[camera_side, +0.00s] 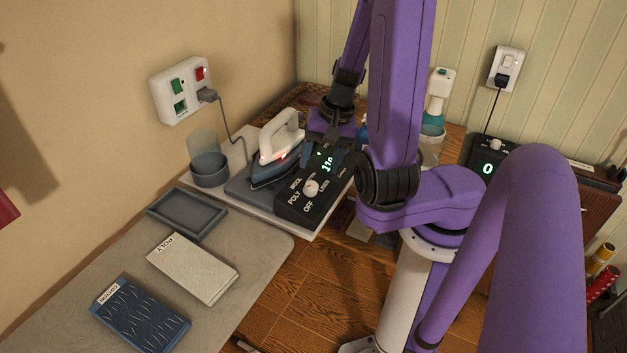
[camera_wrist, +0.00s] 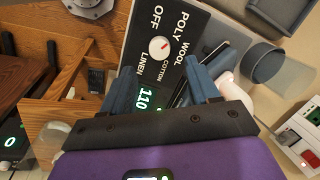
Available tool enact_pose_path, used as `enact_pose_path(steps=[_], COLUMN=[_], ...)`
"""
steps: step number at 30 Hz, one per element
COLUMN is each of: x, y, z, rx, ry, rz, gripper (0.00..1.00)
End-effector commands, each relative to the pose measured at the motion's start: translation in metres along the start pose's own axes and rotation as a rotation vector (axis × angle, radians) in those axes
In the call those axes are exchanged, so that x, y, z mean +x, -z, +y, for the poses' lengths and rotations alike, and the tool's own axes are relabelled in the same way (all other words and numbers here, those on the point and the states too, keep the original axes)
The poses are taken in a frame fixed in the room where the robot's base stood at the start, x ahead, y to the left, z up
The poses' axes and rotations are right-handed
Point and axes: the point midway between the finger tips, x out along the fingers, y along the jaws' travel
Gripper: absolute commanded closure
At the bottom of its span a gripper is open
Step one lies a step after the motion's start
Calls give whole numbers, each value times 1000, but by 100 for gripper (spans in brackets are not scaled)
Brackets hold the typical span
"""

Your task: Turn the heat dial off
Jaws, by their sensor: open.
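The heat dial (camera_side: 311,188) is a round white knob on a black control box (camera_side: 292,208) marked OFF, POLY, WOOL, COTTON and LINEN. In the wrist view the dial (camera_wrist: 159,46) shows a small red mark that seems to lie toward the POLY side; its exact setting is hard to tell. A green display (camera_side: 326,161) on the box reads 110. My gripper (camera_wrist: 160,78) is open and empty, its two blue-grey fingers apart over the display end of the box. The dial lies just beyond the fingertips, uncovered.
A white iron (camera_side: 281,137) rests close beside the box. A grey cup (camera_side: 209,168), tray (camera_side: 187,214) and folded cloths (camera_side: 192,268) lie left. A second box (camera_side: 484,180) reading 0 stands right. A corded wall panel (camera_side: 182,90) is behind.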

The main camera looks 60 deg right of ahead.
Motion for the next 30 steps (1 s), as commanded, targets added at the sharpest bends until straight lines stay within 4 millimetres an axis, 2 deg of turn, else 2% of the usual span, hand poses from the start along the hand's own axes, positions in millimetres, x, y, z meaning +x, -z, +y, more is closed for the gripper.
enact_pose_path(steps=[10,18,30], x=[36,57,66], y=[-2,-1,0], z=[1,0,1], rx=[1,0,1], ry=[-3,0,-3], rz=[-6,-3,0], gripper=[40,40,40])
